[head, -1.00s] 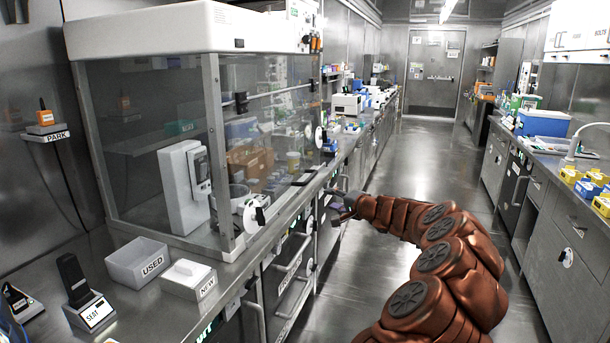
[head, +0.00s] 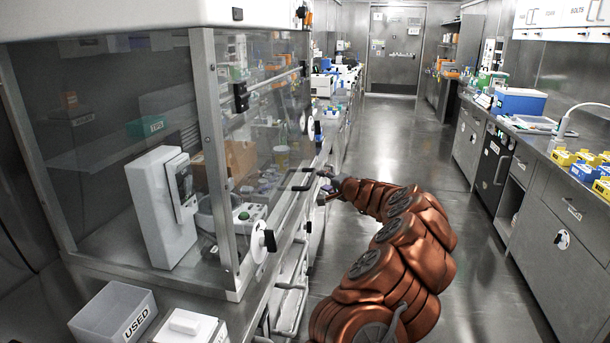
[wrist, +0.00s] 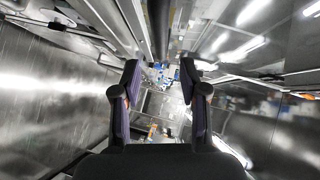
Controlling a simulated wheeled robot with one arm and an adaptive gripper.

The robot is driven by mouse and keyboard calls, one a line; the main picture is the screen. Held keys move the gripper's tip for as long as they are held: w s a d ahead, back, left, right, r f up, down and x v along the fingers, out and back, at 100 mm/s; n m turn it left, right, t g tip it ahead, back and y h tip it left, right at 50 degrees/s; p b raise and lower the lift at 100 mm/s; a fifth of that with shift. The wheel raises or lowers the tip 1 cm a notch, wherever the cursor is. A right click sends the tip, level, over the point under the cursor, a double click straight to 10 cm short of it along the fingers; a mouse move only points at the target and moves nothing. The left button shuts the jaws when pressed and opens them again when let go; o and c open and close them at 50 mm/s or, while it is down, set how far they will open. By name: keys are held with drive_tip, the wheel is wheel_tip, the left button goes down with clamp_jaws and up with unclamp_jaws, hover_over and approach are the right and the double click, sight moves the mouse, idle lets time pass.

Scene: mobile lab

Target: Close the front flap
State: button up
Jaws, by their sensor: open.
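The clear-walled cabinet (head: 208,150) stands on the left bench. Its front flap (head: 275,150) is a transparent panel facing the aisle, with a black bracket-shaped handle (head: 301,179). The flap's exact angle is hard to tell through the clear walls. My gripper (head: 322,183) is on the aisle side, just right of the handle; whether they touch cannot be told. In the wrist view my gripper (wrist: 158,85) has its two dark fingers spread apart with nothing between them. A dark bar (wrist: 158,25) runs beyond the fingertips at the top.
A USED bin (head: 113,315) and a white-lidded box (head: 190,327) sit on the bench before the cabinet. Drawers and handles line the bench front below. The aisle floor (head: 400,130) is clear. The right bench holds a blue box (head: 520,101) and yellow bins (head: 563,157).

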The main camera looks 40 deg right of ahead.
sight(313, 175)
drive_tip(key=shift+a+p+x, duration=0.2)
drive_tip(key=shift+p+x, duration=0.4)
drive_tip(key=shift+x, duration=3.15)
clamp_jaws()
